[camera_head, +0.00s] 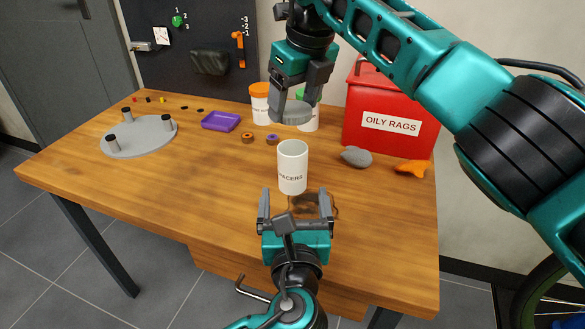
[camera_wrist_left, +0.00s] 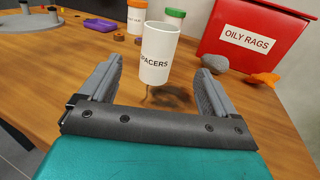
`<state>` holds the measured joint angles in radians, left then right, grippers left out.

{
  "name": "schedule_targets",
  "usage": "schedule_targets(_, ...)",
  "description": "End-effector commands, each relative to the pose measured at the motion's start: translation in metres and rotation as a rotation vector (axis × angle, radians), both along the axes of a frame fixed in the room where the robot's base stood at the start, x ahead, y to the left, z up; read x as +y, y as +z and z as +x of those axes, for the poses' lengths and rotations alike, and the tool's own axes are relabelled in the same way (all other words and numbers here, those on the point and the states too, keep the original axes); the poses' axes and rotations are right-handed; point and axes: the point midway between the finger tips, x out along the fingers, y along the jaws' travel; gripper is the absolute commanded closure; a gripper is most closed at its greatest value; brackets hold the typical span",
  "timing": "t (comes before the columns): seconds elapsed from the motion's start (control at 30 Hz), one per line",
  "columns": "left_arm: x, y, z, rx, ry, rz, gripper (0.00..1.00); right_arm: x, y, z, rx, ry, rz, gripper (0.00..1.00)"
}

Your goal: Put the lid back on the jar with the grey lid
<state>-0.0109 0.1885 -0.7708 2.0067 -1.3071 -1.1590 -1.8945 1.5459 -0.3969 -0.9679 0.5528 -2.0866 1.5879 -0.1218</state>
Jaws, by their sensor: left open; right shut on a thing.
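The white open jar lettered "SPACERS" (camera_head: 292,172) appears to stand upright on the wooden table, its top uncovered. The jar (camera_wrist_left: 158,58) also shows in the left wrist view, beyond and between the finger lines. The grey lid (camera_head: 291,114) is held level by my right gripper (camera_head: 293,98), above the jar's rim and a little behind it in the picture, apart from it. My left gripper (camera_head: 295,200) is open and empty on the near side of the jar, its fingers (camera_wrist_left: 160,80) spread wider than the jar and not touching it.
Behind stand a jar with an orange lid (camera_head: 260,103) and one with a green lid (camera_head: 307,122). A red "OILY RAGS" box (camera_head: 390,125), a grey lump (camera_head: 356,156) and an orange cloth (camera_head: 411,169) are at right. A purple tray (camera_head: 220,121) and grey disc (camera_head: 137,141) lie left.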

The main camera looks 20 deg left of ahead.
Motion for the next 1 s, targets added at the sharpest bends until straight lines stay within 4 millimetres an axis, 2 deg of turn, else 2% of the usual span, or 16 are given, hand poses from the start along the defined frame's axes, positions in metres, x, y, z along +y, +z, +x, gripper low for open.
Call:
schedule_targets(0.27, 0.003, 0.000, 0.007, -0.001, 0.001, -0.001, 0.10, 0.000, 0.000, 0.000, 0.000, 0.000, 0.000, 0.57)
schedule_targets(0.37, 0.007, 0.000, 0.018, -0.002, 0.002, 0.000, 0.10, 0.000, 0.000, 0.000, 0.000, 0.000, 0.000, 0.57)
schedule_targets(0.8, 0.032, 0.000, 0.094, 0.000, 0.003, -0.001, 0.10, 0.000, 0.000, 0.000, 0.000, 0.000, 0.000, 0.57)
schedule_targets(1.0, 0.037, 0.000, 0.111, 0.002, 0.002, -0.002, 0.10, 0.000, 0.000, 0.000, 0.000, 0.000, 0.000, 0.57)
